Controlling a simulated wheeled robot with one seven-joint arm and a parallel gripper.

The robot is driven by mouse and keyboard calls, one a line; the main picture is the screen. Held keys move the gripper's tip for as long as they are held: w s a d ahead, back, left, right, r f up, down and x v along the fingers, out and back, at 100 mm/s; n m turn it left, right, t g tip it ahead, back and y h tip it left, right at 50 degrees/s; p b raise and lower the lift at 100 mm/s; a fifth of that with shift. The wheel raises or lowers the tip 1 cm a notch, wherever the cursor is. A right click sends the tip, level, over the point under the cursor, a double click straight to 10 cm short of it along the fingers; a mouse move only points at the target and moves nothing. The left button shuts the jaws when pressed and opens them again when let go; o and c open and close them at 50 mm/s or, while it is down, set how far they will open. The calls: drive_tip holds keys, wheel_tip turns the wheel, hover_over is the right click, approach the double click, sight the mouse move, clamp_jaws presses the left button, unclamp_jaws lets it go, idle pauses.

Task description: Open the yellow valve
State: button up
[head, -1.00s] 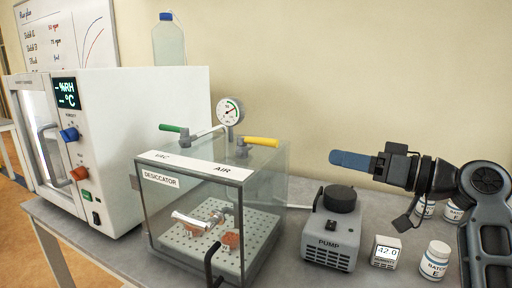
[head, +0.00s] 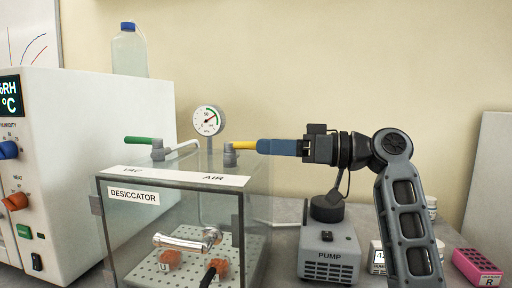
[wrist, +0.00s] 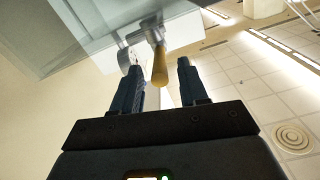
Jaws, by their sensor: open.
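The yellow valve handle (head: 244,145) sits on top of the clear desiccator box (head: 185,215), above the AIR label, and points right along the box top. In the head view my gripper (head: 262,146) is at the handle's outer end, and its blue finger overlaps that end. In the wrist view the yellow handle (wrist: 160,66) lies between the two blue fingers of my gripper (wrist: 155,75), which are apart. Gaps show on both sides of the handle. I cannot tell from these views whether a finger touches it.
The green valve handle (head: 138,140) is left of the yellow one, with a pressure gauge (head: 208,121) between and behind. The pump (head: 329,256) stands right of the box. A white humidity chamber (head: 110,150) is at left, and a pink rack (head: 478,267) at right.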

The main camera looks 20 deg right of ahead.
sight(235, 145)
drive_tip(key=shift+x, duration=1.65)
drive_tip(key=shift+d, duration=0.1)
clamp_jaws()
